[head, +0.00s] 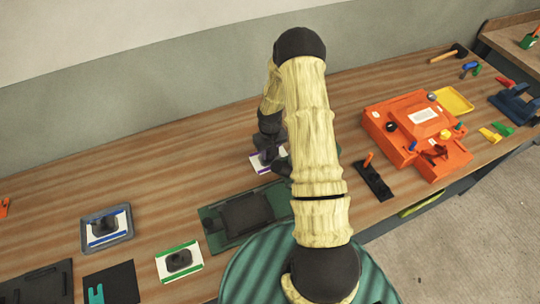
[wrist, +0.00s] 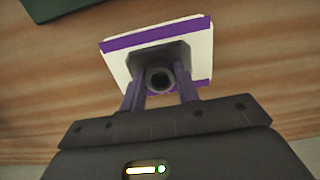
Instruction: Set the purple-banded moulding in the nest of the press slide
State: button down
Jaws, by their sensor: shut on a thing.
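The purple-banded moulding is a white plate with purple bands and a dark grey boss with a round hole. It shows in the wrist view (wrist: 158,54) and, partly hidden by my arm, in the head view (head: 257,166). My gripper (wrist: 160,93) is shut on its boss, with one finger on each side. In the head view my gripper (head: 271,152) is beyond a dark green plate with a dark square middle (head: 212,233), which may be the press slide; my arm hides its right end. I cannot tell whether the moulding touches the table.
A blue-banded moulding sits in a grey tray (head: 86,247); a green-banded moulding (head: 198,260) lies at the front. An orange machine (head: 385,108) with knobs stands right, beside a black block with an orange handle (head: 375,184). The table behind the green plate is clear at left.

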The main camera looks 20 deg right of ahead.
notch_tip(320, 180, up, 8)
jog(key=b, duration=0.2)
jog(key=shift+r, duration=0.2)
jog(key=shift+a, duration=0.1)
dwell(0.4)
